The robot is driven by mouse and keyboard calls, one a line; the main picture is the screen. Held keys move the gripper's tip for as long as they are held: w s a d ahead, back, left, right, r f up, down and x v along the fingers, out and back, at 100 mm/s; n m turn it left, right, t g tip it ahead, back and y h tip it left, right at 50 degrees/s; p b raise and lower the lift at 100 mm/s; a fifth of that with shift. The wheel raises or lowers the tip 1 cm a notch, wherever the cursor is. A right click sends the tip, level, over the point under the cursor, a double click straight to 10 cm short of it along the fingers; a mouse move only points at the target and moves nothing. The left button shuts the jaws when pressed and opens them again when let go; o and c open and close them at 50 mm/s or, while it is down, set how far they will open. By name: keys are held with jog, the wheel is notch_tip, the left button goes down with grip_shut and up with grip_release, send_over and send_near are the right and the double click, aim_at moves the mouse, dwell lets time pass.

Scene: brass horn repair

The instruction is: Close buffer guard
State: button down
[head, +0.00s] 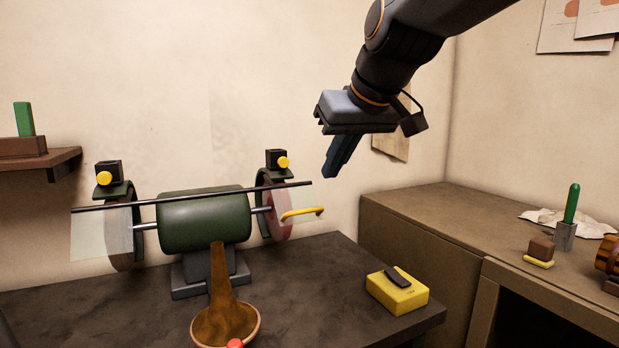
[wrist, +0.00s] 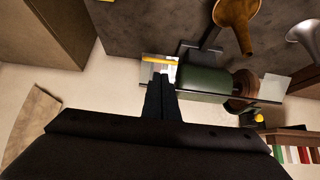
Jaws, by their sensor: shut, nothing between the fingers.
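The buffer (head: 205,220) is a green motor on the dark bench with a wheel at each end. A black rod (head: 190,197) runs across its front. A clear guard panel (head: 310,200) with a yellow handle (head: 302,212) sticks out from the rod at the right wheel (head: 276,215). It looks shorter and more tilted than the left panel (head: 100,235), which hangs down. My gripper (head: 330,174) is shut and empty, above and right of the handle, apart from it. In the wrist view, its fingertips (wrist: 162,77) appear just below the yellow handle (wrist: 156,60).
A brass horn bell (head: 222,310) stands in front of the motor. A yellow box (head: 397,292) with a dark top piece sits at the bench's right edge. Lamps (head: 277,160) with yellow knobs stand above the wheels. A brown cabinet (head: 430,215) is on the right.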

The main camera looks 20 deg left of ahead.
aim_at(307, 210)
jog(key=shift+w+a+r+p, duration=0.15)
jog(key=shift+w+r+p, duration=0.05)
jog(key=shift+r+p, duration=0.4)
jog(key=p+x, duration=0.3)
jog(key=x, duration=1.1)
jog(key=shift+s+f+b, duration=0.15)
jog(key=shift+f+b, duration=0.15)
jog(key=shift+b, duration=0.05)
